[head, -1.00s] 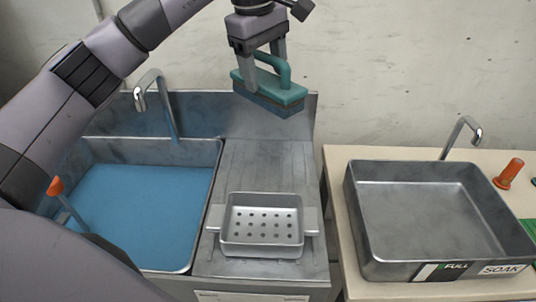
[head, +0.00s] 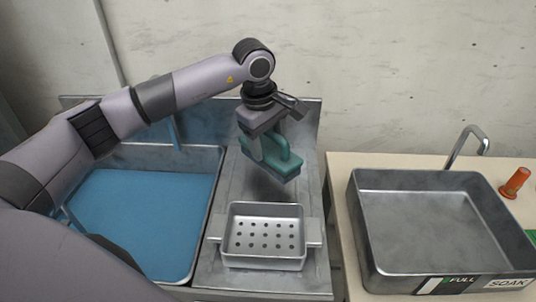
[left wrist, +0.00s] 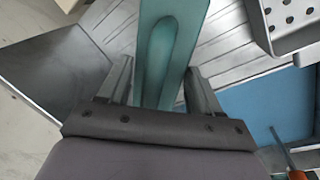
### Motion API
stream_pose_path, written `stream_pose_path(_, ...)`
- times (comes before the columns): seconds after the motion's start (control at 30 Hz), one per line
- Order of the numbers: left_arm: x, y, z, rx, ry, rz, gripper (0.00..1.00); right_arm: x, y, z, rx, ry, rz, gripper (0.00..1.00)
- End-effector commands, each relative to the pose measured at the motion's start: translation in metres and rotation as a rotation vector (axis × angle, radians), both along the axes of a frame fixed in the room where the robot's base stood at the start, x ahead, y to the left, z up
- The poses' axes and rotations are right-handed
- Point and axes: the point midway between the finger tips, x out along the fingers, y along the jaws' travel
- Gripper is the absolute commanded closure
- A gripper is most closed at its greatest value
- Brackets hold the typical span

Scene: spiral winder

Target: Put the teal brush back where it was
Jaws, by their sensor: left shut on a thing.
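The teal brush (head: 283,160) has a looped handle and a block base. My left gripper (head: 267,150) is shut on it and holds it above the ribbed metal drainboard, behind the perforated tray. In the left wrist view the teal brush (left wrist: 170,45) lies between the two fingers of my left gripper (left wrist: 155,85). The brush's underside is hidden. I cannot tell the exact gap to the drainboard. My right gripper is not in view.
A perforated metal tray (head: 263,262) sits on the front of the drainboard (head: 237,185). A sink with blue water (head: 140,215) lies left. A metal SOAK basin (head: 358,215) with a tap stands right, near an orange-red object (head: 515,182).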

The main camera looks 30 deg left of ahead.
Motion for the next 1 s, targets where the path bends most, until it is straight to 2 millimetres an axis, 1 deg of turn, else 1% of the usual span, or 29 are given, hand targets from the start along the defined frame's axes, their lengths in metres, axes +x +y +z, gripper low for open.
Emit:
stream_pose_path(0.13,0.0,0.0,-0.011,0.002,0.002,0.0,0.65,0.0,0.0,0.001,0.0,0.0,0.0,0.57)
stream_pose_path(0.3,0.0,0.0,-0.036,0.0,0.002,0.001,0.65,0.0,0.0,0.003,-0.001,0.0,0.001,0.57)
stream_pose_path(0.37,0.0,0.0,-0.043,0.001,0.001,0.001,0.65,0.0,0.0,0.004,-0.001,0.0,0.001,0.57)
stream_pose_path(0.6,0.0,0.0,-0.044,0.0,-0.002,0.0,0.65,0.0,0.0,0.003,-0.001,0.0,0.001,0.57)
stream_pose_path(0.7,0.0,0.0,-0.047,0.001,-0.001,0.0,0.65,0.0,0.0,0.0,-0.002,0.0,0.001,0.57)
stream_pose_path(0.73,0.0,0.0,-0.047,0.001,0.0,0.0,0.3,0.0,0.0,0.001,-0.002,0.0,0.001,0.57)
stream_pose_path(0.8,0.0,0.0,-0.046,0.001,0.0,0.0,0.1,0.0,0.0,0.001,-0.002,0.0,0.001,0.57)
stream_pose_path(1.0,0.0,0.0,-0.046,0.001,0.0,0.0,0.1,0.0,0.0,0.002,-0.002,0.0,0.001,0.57)
